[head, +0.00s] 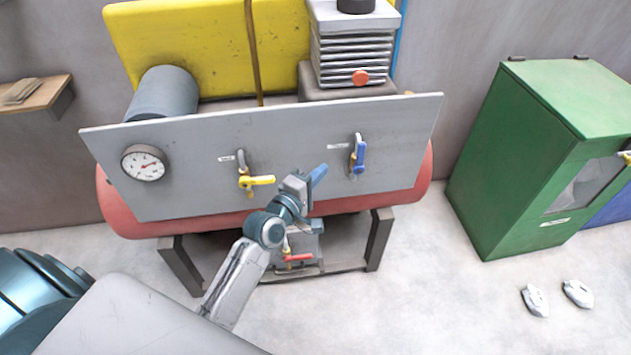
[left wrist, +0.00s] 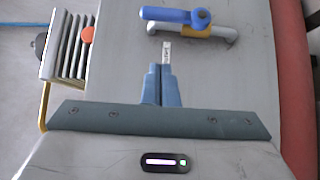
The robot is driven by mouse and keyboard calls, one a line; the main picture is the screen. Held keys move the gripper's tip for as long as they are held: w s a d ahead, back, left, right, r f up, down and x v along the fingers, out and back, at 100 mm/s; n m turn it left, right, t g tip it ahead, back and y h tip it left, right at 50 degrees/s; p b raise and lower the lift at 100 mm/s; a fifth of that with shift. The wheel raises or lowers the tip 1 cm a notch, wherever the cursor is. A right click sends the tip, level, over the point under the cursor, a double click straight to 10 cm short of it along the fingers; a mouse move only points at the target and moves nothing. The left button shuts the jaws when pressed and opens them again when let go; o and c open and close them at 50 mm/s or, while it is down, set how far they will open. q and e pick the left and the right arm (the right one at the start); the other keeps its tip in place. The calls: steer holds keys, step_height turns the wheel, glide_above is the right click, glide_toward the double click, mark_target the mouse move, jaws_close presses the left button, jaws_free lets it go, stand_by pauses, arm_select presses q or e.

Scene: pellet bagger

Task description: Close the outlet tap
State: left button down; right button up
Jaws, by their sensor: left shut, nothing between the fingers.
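Three taps show in the head view, and I cannot read which label says outlet. The blue-handled tap (head: 359,155) is at the panel's right; its lever lies along its vertical pipe. It also shows in the left wrist view (left wrist: 178,17), ahead of the fingers, with a brass body. The yellow-handled tap (head: 257,181) has its lever across its pipe. A red-handled tap (head: 297,258) sits low under the tank. My left gripper (head: 322,170) is shut and empty, in front of the panel between the yellow and blue taps, apart from the blue one. Its fingertips show in the wrist view (left wrist: 160,68).
The grey panel (head: 200,185) carries a gauge (head: 143,163) and stands before a red tank (head: 420,180). A finned motor block (head: 350,58) is behind it. A green cabinet (head: 520,150) stands right. Two pale objects (head: 535,300) lie on otherwise open floor.

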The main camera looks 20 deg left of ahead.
mark_target(360, 158)
arm_select(q)
steer(key=shift+w+d, duration=0.75)
steer(key=shift+w, duration=0.5)
steer(key=shift+w+d, duration=0.7)
steer(key=shift+w, duration=0.5)
steer(key=shift+w+d, duration=0.75)
steer(key=shift+w, duration=0.5)
arm_select(e)
steer(key=shift+s+d+f, duration=0.1)
steer(key=shift+s+f, duration=0.25)
steer(key=shift+s, duration=0.15)
steer(key=shift+w+r, duration=0.1)
steer(key=shift+w, duration=0.15)
arm_select(q)
steer(key=shift+p, duration=0.4)
